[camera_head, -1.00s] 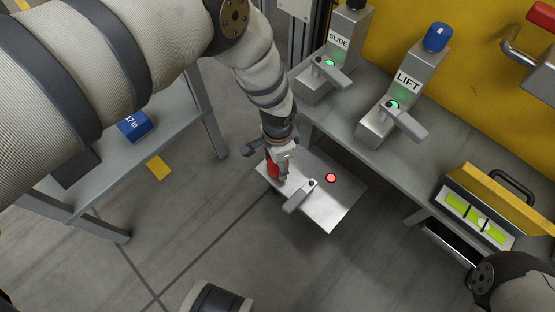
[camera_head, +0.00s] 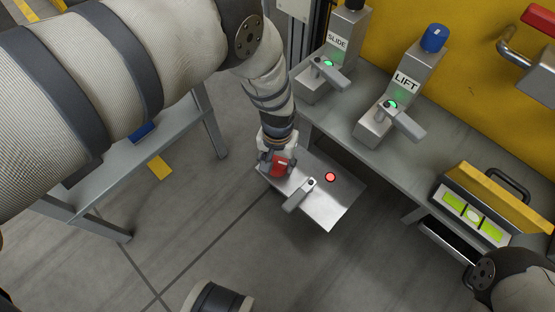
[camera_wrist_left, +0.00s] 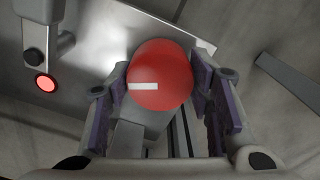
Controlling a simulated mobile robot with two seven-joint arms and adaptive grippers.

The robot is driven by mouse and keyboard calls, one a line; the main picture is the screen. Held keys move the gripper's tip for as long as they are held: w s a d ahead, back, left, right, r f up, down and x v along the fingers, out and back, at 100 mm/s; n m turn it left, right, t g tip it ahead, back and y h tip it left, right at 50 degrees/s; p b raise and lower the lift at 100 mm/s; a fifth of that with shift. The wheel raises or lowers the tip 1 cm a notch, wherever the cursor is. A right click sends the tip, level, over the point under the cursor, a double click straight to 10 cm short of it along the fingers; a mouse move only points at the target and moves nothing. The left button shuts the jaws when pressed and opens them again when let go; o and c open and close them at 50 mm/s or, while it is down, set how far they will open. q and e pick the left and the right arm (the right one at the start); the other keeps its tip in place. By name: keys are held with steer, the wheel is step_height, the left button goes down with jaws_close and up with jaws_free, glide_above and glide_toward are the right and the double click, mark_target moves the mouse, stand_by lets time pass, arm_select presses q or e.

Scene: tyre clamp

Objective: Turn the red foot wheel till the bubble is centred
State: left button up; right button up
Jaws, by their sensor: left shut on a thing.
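The red foot wheel (camera_wrist_left: 165,70) sits at the corner of a grey metal plate (camera_head: 327,210). A white mark shows on its face in the left wrist view. My left gripper (camera_head: 279,166) is shut on the wheel from above, with one finger on each side in the wrist view (camera_wrist_left: 160,90). In the head view the gripper hides part of the wheel (camera_head: 279,167). The spirit level (camera_head: 474,216) at the right has a green vial. Its pale bubble (camera_head: 474,215) lies in the middle section, between the two dark marks, and looks about centred. My right gripper is out of view.
A lever (camera_head: 299,195) and a lit red lamp (camera_head: 330,177) are on the plate beside the wheel. The SLIDE lever (camera_head: 330,72) and LIFT lever (camera_head: 402,119) stand on the grey bench behind, with green lamps. A grey table (camera_head: 95,190) stands at the left.

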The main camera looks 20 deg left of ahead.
mark_target(278, 162)
arm_select(q)
steer(key=shift+n, duration=0.6)
steer(key=o, duration=1.2)
steer(key=shift+c, duration=0.2)
step_height(278, 162, up, 12)
